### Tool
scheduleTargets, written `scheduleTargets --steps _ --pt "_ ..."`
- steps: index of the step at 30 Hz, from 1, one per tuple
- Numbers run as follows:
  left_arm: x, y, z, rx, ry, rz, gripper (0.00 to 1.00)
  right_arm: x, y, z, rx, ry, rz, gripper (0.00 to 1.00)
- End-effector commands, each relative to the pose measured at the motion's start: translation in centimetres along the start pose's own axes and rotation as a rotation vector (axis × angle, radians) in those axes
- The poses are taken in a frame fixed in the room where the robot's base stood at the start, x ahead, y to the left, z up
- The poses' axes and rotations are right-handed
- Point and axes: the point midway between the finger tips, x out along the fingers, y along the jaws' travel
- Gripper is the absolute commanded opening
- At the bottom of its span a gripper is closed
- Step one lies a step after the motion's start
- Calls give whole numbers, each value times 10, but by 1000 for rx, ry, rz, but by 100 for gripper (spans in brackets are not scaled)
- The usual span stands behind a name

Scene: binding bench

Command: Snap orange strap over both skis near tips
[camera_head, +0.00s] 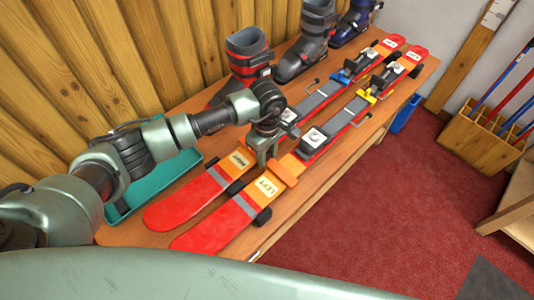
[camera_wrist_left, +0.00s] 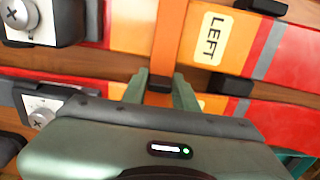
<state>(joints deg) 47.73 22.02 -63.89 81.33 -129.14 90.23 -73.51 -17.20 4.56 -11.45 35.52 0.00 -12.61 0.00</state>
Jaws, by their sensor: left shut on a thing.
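Two red and orange skis lie side by side on the bench: the ski labelled LEFT (camera_head: 240,212) nearer the front edge and the other ski (camera_head: 190,200) behind it. The orange strap (camera_head: 286,174) lies across the LEFT ski beside its label; in the left wrist view the strap (camera_wrist_left: 171,40) runs across that ski down to my gripper. My left gripper (camera_head: 265,155) is over the skis, its fingers (camera_wrist_left: 160,88) shut on the strap's dark end. The gripper hides part of the other ski. My right gripper is not in view.
The wooden bench (camera_head: 318,188) carries a teal tray (camera_head: 165,183) at left and several ski boots (camera_head: 250,55) along the back wall. Black blocks (camera_head: 262,216) sit at the ski edges. A wooden pole rack (camera_head: 480,140) stands at right.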

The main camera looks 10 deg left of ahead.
Motion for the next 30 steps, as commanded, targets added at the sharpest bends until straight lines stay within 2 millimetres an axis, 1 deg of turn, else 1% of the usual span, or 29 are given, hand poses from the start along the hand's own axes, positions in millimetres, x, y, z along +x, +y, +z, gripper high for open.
scheduleTargets --steps 4,13,14,15,16,23,25,26,30 --pt "5 0 0 0 0 0 0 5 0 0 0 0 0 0" --pt "3 0 0 0 0 0 0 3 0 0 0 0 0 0" --pt "3 0 0 0 0 0 37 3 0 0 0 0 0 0" --pt "3 0 0 0 0 0 48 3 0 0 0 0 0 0" --pt "3 0 0 0 0 0 54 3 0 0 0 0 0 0" --pt "3 0 0 0 0 0 54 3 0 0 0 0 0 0" --pt "3 0 0 0 0 0 70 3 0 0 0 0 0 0" --pt "3 0 0 0 0 0 76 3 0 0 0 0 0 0" --pt "3 0 0 0 0 0 76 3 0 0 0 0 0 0"
